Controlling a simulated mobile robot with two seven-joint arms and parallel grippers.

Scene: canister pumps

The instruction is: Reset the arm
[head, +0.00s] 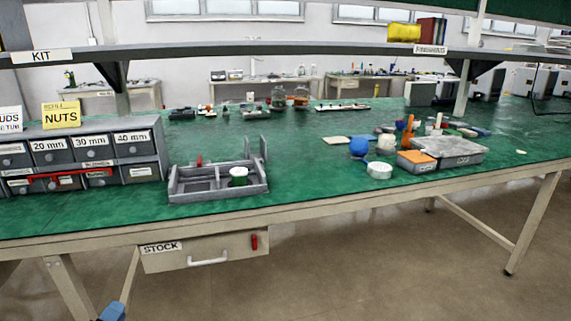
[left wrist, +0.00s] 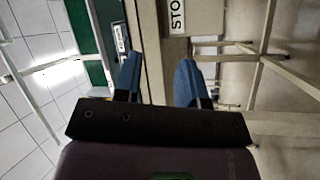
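My left gripper (left wrist: 160,78) shows in the left wrist view with its two blue fingers apart and nothing between them. In the head view only a blue part of the left gripper (head: 112,312) shows at the bottom left edge, below and in front of the bench. It touches nothing that I can see. My right gripper is in neither view. A grey tray with compartments (head: 190,196) stands on the green bench top (head: 300,150), with a white and green round part (head: 238,176) in it.
A STOCK drawer (head: 205,252) hangs under the bench front. Labelled drawer units (head: 80,160) stand at the left. A shelf (head: 280,50) spans above. The floor before the bench is clear.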

